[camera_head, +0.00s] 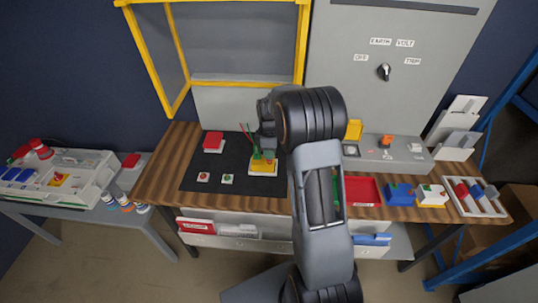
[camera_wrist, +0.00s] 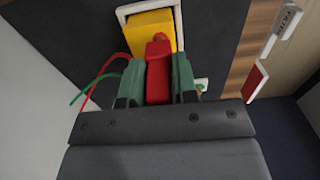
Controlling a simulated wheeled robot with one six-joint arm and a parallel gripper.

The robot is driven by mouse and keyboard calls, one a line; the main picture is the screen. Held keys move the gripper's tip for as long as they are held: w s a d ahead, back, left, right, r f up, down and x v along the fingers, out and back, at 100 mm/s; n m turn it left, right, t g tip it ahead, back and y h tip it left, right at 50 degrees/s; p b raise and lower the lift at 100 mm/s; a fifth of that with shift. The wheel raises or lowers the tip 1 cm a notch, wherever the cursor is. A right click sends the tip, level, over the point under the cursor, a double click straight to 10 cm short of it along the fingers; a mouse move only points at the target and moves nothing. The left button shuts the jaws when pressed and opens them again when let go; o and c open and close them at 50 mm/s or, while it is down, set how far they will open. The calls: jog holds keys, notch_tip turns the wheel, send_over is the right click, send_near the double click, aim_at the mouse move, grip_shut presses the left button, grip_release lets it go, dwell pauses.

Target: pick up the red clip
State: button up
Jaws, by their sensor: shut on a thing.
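The red clip (camera_wrist: 158,75) shows in the wrist view between the two green fingers of my gripper (camera_wrist: 158,82), which is shut on it. The clip's far end is against or just in front of a yellow block (camera_wrist: 149,31) in a white frame; I cannot tell whether they touch. In the head view my gripper (camera_head: 262,150) points down over the yellow block (camera_head: 262,163) on the black mat (camera_head: 200,178). The clip is too small to make out clearly there. A red and a green wire (camera_wrist: 105,68) run beside the left finger.
A red block (camera_head: 213,141) and two small buttons (camera_head: 215,178) are on the mat to the left. A yellow-framed guard (camera_head: 178,55) rises behind the mat.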

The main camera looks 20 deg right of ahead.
jog(key=s+a+r+b, duration=0.2)
jog(key=s+r, duration=0.9)
jog(key=s, duration=0.3)
jog(key=shift+b, duration=0.35)
